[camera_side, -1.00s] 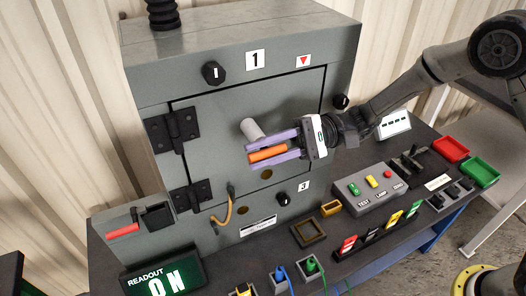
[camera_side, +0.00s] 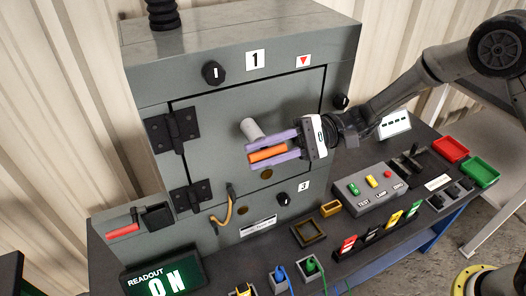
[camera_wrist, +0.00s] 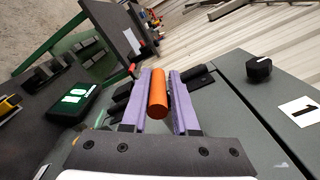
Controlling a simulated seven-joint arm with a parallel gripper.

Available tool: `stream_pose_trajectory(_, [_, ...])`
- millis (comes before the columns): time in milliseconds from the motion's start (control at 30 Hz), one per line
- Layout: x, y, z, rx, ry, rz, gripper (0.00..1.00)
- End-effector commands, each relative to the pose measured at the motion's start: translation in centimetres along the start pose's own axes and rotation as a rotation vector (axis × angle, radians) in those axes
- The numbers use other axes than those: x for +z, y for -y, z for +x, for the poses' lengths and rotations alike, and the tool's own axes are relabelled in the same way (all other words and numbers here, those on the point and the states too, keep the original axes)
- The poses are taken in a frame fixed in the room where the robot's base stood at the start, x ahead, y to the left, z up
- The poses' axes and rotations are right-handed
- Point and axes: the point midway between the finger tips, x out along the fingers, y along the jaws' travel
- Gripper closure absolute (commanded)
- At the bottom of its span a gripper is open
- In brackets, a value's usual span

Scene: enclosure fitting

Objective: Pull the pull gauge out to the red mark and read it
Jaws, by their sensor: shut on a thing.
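My gripper (camera_side: 254,150) has purple fingers and is in front of the grey enclosure door (camera_side: 210,108). It is shut on an orange cylindrical bar (camera_side: 268,154), which looks like the handle of the pull gauge. In the wrist view the orange bar (camera_wrist: 158,95) lies lengthwise between the two fingers. Whether it is joined to anything behind is hidden. I cannot make out a red mark on the gauge.
A grey cylinder (camera_side: 252,130) sticks out of the door just behind my fingers. Black knobs (camera_side: 213,73) and hinges (camera_side: 173,130) stand out from the enclosure. A button box (camera_side: 370,190) and several coloured sockets are on the bench below.

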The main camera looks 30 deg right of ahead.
Motion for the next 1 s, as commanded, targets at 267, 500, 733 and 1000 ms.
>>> stream_pose_trajectory(267, [1.2,-1.8,-0.1,0.012,-0.007,0.022,1.00])
stream_pose_trajectory(500, [4.1,-3.6,-0.1,0.014,-0.006,0.020,1.00])
stream_pose_trajectory(733, [4.5,-4.0,-0.1,0.013,-0.007,0.018,1.00])
stream_pose_trajectory(1000, [4.5,-4.0,-0.1,0.012,-0.005,0.018,0.56])
